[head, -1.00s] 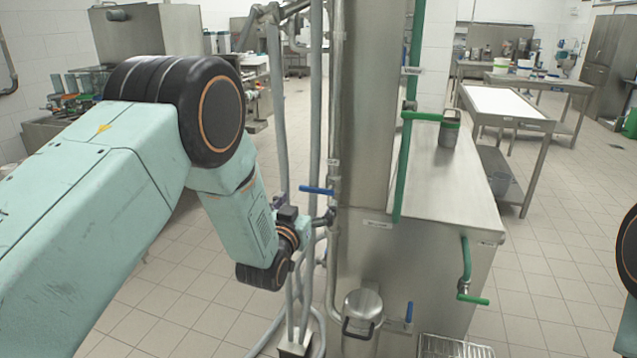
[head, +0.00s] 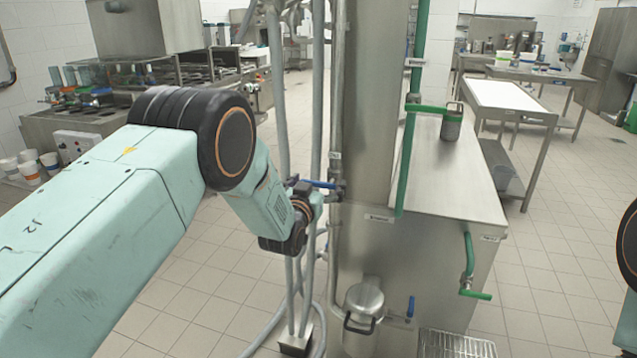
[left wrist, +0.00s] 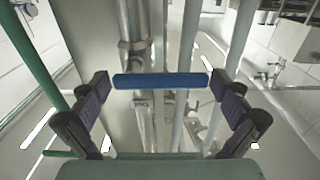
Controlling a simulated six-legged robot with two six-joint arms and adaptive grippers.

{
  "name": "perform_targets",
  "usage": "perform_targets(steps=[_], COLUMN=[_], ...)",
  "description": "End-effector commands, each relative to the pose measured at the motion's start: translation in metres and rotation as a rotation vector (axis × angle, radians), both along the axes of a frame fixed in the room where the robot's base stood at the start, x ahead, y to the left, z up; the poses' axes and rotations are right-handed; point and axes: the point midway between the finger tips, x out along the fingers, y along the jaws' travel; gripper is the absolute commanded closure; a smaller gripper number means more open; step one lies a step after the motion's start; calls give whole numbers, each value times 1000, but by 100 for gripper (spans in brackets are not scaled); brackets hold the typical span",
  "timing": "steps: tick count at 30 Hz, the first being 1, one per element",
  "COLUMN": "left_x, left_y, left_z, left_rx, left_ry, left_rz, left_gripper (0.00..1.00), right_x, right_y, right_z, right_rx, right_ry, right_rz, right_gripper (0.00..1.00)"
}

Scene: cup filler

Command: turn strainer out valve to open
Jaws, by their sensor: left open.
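A blue bar-shaped valve handle (head: 320,184) sits on the pipework at the left side of the steel column in the head view. It lies roughly level across the picture. In the left wrist view the blue handle (left wrist: 160,81) spans the gap between the fingers of my left gripper (left wrist: 160,88), which is open. I cannot tell whether either finger touches it. In the head view my left gripper (head: 320,192) is close to the handle and partly hidden by my wrist. The label plates are too small to read. My right gripper is not in view.
A lower blue handle (head: 411,306) stands upright near a lidded steel pot (head: 364,303). Green valve handles (head: 430,109) and (head: 476,294) are on the steel machine to the right. Vertical grey pipes (head: 317,90) rise close beside my left wrist.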

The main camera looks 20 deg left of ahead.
Motion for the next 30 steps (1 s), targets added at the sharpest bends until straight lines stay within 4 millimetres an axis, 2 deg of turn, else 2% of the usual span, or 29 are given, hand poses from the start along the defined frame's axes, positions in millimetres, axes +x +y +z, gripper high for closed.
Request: perform_targets(steps=[2, 26, 30], left_x=[0, 0, 0], left_y=[0, 0, 0], left_z=[0, 1, 1], left_rx=[0, 0, 3], left_ry=[-1, -1, -1], left_rz=[0, 0, 0], left_gripper=[2, 70, 72], right_x=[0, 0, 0], right_y=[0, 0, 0], right_z=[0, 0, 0], right_rx=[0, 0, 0], right_ry=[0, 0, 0], right_rz=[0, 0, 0], right_gripper=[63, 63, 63])
